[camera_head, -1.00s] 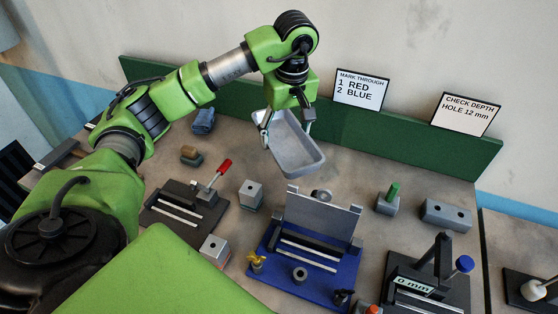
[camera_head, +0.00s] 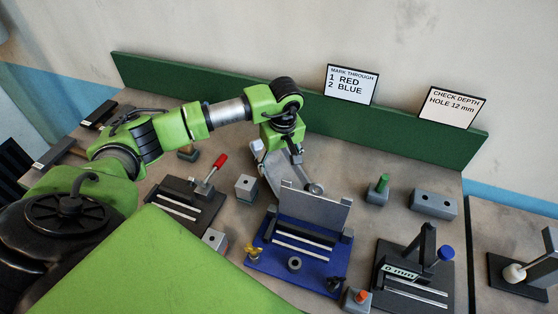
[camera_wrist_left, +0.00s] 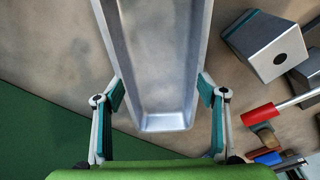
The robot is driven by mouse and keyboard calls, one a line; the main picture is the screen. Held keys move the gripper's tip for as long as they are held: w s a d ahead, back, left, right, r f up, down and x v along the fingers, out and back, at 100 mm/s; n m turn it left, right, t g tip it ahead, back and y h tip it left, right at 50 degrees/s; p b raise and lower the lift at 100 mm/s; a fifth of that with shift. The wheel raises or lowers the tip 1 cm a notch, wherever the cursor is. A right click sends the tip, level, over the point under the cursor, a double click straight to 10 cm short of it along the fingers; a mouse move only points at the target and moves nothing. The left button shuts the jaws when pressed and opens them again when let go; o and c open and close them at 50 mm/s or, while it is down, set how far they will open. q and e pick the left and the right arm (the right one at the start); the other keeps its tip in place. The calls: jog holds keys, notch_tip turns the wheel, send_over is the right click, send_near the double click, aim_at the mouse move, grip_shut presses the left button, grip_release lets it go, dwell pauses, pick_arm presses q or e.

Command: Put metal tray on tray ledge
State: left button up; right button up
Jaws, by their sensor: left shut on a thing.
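The grey metal tray (camera_head: 268,178) is in my left gripper, behind the blue fixture (camera_head: 305,262) in the head view. The gripper and wrist hide much of it there. My left gripper (camera_head: 278,155) is shut on it, pointing down. In the left wrist view the tray (camera_wrist_left: 165,60) runs away from me between the two fingers (camera_wrist_left: 161,92), its near end close to the palm. Whether the tray touches the table is hard to tell. I cannot pick out for certain which surface is the tray ledge. My right gripper is not in view.
A green back panel (camera_head: 400,136) runs behind the table. A grey block (camera_head: 247,188) and a red-handled fixture (camera_head: 195,195) stand left of the tray. A green-topped block (camera_head: 377,191) and a two-hole block (camera_head: 433,204) stand right.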

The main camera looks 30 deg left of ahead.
pick_arm(q)
jog(key=o, duration=1.4)
jog(key=shift+f, duration=0.15)
jog(key=o, duration=0.3)
